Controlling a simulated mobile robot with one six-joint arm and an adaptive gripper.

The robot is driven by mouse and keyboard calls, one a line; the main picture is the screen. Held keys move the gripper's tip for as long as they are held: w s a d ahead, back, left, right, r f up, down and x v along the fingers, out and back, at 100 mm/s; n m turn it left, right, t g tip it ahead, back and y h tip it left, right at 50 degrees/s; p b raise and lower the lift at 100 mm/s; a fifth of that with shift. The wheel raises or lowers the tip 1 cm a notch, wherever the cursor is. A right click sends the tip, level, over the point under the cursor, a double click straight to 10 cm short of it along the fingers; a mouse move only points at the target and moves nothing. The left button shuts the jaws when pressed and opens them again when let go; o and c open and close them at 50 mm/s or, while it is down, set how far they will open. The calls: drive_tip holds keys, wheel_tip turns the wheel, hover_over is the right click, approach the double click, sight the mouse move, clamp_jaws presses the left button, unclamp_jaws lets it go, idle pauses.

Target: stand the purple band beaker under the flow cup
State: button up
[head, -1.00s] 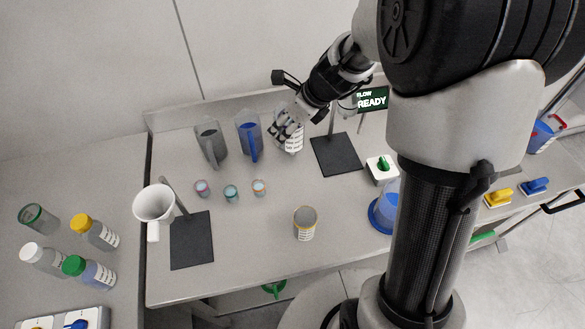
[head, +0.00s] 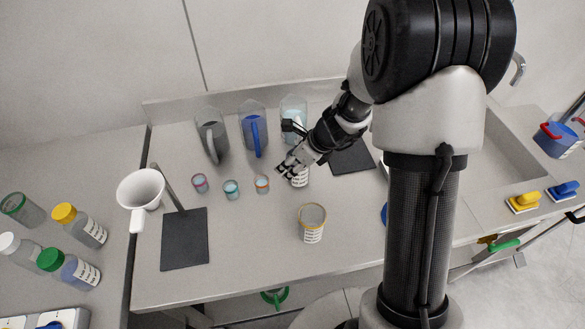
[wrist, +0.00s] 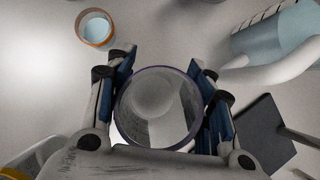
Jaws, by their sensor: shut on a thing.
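My gripper (head: 291,172) is shut on the purple band beaker (wrist: 160,105), a clear beaker with a purple rim. The wrist view looks down into it between the two fingers; it seems empty. In the head view its printed label (head: 300,179) shows below the fingers, over the middle of the bench. I cannot tell from these views whether its base touches the bench. A white funnel-shaped cup (head: 140,188), apparently the flow cup, is at the left by a rod stand with a dark base plate (head: 185,240). The beaker is well to its right.
A yellow-rimmed beaker (head: 312,222) stands in front of my gripper. Small purple (head: 200,183), teal (head: 231,189) and orange (head: 262,184) banded cups stand to its left. Grey (head: 211,138), blue (head: 254,132) and clear (head: 293,108) jugs stand behind. Another dark stand plate (head: 350,157) is right.

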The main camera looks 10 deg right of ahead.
drive_tip(key=shift+f, duration=0.45)
drive_tip(key=shift+f, duration=0.2)
drive_tip(key=o, duration=1)
drive_tip(key=shift+r, duration=0.1)
